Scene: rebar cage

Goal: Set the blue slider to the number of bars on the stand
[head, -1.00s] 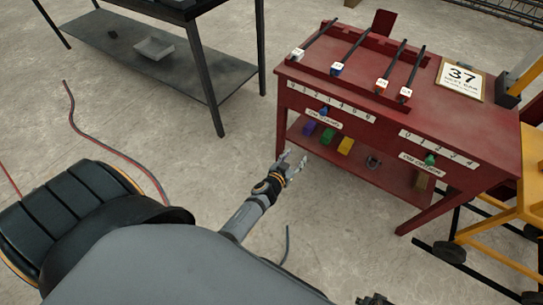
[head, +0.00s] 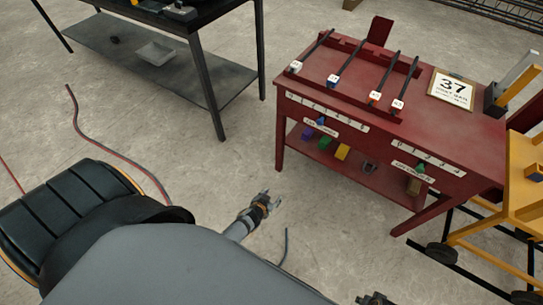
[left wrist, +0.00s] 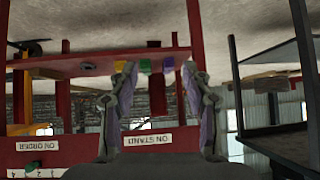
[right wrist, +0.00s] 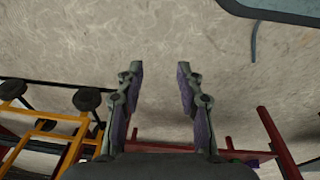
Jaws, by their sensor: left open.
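The red stand table (head: 455,135) is at the right in the head view, with several dark bars (head: 345,58) lying across its top, their tagged ends at the front. My right gripper (right wrist: 160,75) is open and empty over bare floor in the right wrist view.
A green slider (head: 422,168) is under the right number strip (head: 428,152). A yellow cart (head: 525,195) is at the right, a dark bench (head: 205,85) at back left.

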